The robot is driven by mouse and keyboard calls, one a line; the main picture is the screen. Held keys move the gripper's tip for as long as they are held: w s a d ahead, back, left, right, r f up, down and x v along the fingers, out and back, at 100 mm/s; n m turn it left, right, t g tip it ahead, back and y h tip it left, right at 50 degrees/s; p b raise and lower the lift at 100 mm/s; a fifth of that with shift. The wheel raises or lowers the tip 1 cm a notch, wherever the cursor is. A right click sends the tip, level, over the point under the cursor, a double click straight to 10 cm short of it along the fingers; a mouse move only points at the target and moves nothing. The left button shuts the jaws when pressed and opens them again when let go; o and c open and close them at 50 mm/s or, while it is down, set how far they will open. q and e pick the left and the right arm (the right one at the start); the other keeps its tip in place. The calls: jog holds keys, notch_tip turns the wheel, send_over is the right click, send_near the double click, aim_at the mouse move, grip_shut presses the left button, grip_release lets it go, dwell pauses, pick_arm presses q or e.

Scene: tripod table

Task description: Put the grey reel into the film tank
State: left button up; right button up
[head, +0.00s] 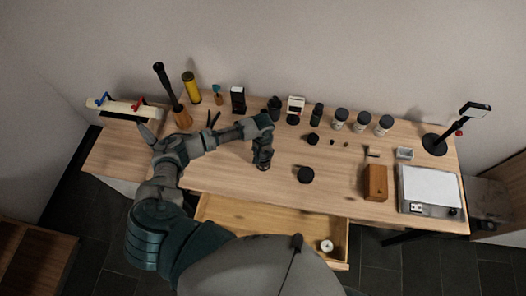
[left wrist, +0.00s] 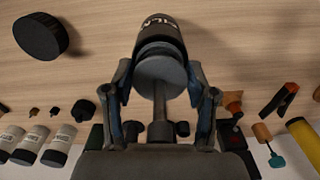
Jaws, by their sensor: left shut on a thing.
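The left gripper (head: 263,148) is over the middle of the table, pointing down. In the left wrist view its two fingers (left wrist: 160,95) stand either side of the grey reel (left wrist: 160,78), shut on it. The reel shows as round grey flanges with a stem toward the palm. The film tank (left wrist: 162,28), black with a pale FILM label, is directly beyond the reel, which overlaps its mouth. I cannot tell how deep the reel sits. In the head view the gripper mostly hides tank and reel. The right gripper is not in view.
A black round lid (head: 305,174) lies to the right. Several labelled bottles (head: 362,121) and small black items stand along the back. A yellow cylinder (head: 190,88) is back left. A wooden block (head: 375,182) and a light panel (head: 430,187) are right. The front drawer (head: 230,213) is open.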

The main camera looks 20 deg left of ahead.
pick_arm(q)
jog(key=shift+f+b, duration=0.3)
jog(key=shift+f, duration=0.7)
jog(key=o, duration=1.2)
jog(key=shift+r, duration=0.15)
notch_tip(320, 180, up, 12)
jog(key=shift+w+f, duration=0.1)
jog(key=shift+f, duration=0.05)
jog(key=shift+f, duration=0.1)
